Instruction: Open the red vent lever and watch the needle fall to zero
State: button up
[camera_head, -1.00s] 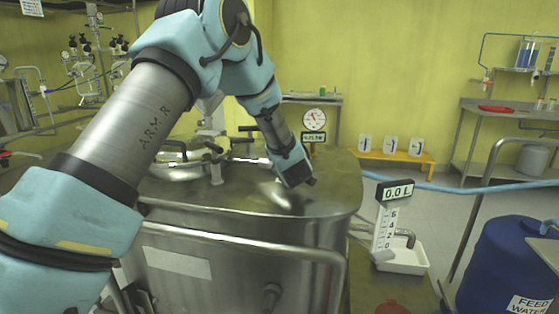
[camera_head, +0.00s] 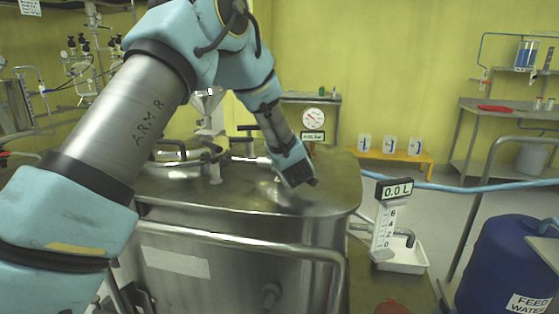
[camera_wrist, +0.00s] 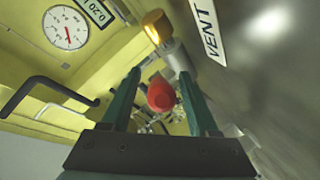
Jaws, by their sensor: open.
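The red vent lever (camera_wrist: 161,93) shows in the wrist view as a rounded red end between the two green fingers of my gripper (camera_wrist: 160,78). The jaws are open around it, and I cannot tell whether either finger touches it. A brass and grey fitting (camera_wrist: 158,28) is just beyond it, beside a white VENT label (camera_wrist: 208,30). The round gauge (camera_wrist: 66,27) has a red needle whose exact reading is unclear; the display (camera_wrist: 94,10) beside it shows about 0.20. In the head view, my gripper (camera_head: 297,178) points down over the vessel lid, hiding the lever; the gauge (camera_head: 313,119) stands behind.
The steel vessel (camera_head: 225,255) has pipes and handles (camera_head: 215,168) on its lid, left of my gripper. A bent dark handle (camera_wrist: 45,88) is left of the fingers in the wrist view. A 0.0 L display (camera_head: 396,191) and blue drum (camera_head: 505,265) stand at right.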

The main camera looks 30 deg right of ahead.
jog(key=b+v, duration=0.1)
jog(key=v, duration=0.8)
